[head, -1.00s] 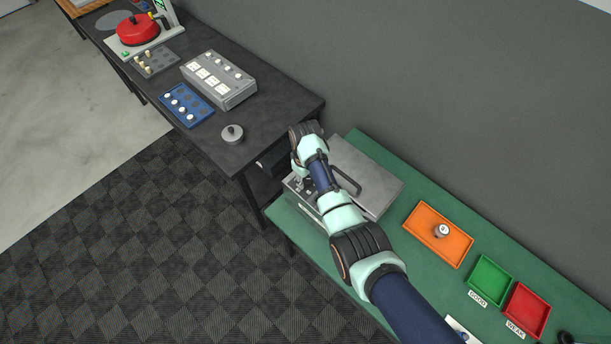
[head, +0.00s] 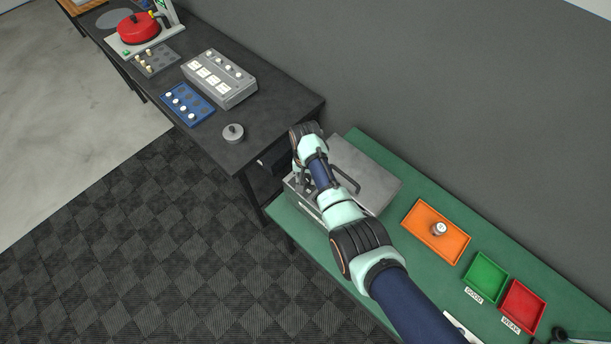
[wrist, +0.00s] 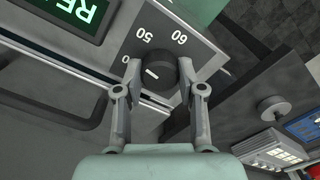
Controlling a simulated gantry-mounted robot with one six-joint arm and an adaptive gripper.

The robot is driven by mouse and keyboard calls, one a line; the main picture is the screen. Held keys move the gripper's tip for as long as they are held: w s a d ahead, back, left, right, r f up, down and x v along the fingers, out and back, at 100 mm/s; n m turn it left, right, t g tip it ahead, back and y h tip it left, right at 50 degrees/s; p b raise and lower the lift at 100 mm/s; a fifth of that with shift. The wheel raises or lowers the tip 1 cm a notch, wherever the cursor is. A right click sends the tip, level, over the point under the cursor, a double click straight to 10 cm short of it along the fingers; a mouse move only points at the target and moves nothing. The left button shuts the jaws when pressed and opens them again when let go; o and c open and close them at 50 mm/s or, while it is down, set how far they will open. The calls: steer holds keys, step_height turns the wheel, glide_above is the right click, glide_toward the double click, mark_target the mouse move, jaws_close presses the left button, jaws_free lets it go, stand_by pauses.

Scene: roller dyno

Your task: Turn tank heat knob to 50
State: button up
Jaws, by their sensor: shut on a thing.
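The tank (head: 375,180) is a grey metal box with a loop handle, on the green bench. My gripper points down at its left end in the head view, where the arm hides the knob. In the wrist view, the dark round heat knob (wrist: 158,82) sits between the two fingers of my gripper (wrist: 158,72), which are shut on it. Labels 50 and 60 show above it; another label ending in 0 is partly hidden by the left finger. The knob's white mark lies on its left part, toward that finger, not at 50.
An orange tray (head: 437,250) holds a small round part. Green (head: 486,278) and red (head: 522,306) trays stand to its right. A dark bench (head: 285,105) on the left carries a grey round weight (head: 233,133), a grey box and a blue tray.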

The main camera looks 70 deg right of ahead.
mark_target(305, 178)
steer(key=shift+m, duration=1.9)
steer(key=o, duration=1.1)
steer(key=shift+o, duration=0.2)
step_height(305, 178, up, 12)
